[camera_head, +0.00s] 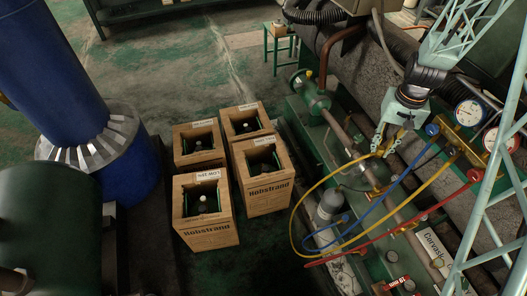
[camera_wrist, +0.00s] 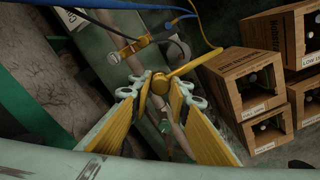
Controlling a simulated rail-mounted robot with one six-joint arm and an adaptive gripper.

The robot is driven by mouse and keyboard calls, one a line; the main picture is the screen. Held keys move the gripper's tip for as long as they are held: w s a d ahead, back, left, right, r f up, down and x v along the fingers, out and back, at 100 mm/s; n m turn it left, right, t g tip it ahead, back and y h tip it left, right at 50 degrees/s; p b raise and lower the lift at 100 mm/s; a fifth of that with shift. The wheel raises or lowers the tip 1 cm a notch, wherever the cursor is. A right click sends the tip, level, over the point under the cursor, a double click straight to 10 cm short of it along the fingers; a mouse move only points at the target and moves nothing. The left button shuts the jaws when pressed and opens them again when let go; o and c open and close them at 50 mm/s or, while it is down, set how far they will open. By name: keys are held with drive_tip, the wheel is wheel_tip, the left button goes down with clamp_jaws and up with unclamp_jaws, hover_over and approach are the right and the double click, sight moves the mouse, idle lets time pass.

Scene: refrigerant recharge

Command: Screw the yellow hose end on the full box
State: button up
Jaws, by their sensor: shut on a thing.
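My gripper (camera_head: 380,146) is shut on the yellow hose end (camera_wrist: 160,85), which sits between the fingertips in the wrist view. It is above the pipework, right of the boxes and apart from them. The yellow hose (camera_head: 296,205) loops left and down from the gripper, then runs back up to the gauge manifold (camera_head: 462,138). Several open-topped wooden boxes, including a front left box (camera_head: 207,238) and a front right box (camera_head: 268,197), stand on the floor, each with a cylinder top inside.
A blue hose (camera_head: 385,195) and a red hose (camera_head: 400,229) hang from the manifold beside the yellow one. A grey cylinder (camera_head: 328,208) stands between the boxes and the green pipe frame. A blue column (camera_head: 60,75) is at the left. Open floor lies behind the boxes.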

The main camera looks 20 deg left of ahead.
idle(0.3)
drive_tip(key=w+a+f+n, duration=0.4)
drive_tip(key=a+f+n, duration=0.1)
drive_tip(key=a, duration=0.2)
drive_tip(key=w+a+f+n+b, duration=0.1)
drive_tip(key=w+a+f+n, duration=0.2)
drive_tip(key=a+f+n, duration=0.35)
drive_tip(key=w+a+f+n, duration=0.4)
drive_tip(key=a, duration=0.5)
drive_tip(key=a+f+n+b, duration=0.1)
drive_tip(key=a+f+n, duration=0.7)
drive_tip(key=a, duration=0.5)
drive_tip(key=s+a+f+n, duration=0.1)
drive_tip(key=a+f+n, duration=0.7)
drive_tip(key=a, duration=0.5)
drive_tip(key=shift+s+f+b, duration=0.2)
drive_tip(key=shift+f+b, duration=0.15)
drive_tip(key=shift+f, duration=0.7)
drive_tip(key=shift+f, duration=0.2)
drive_tip(key=shift+f+b, duration=0.7)
drive_tip(key=shift+f, duration=2.25)
drive_tip(key=shift+b, duration=0.8)
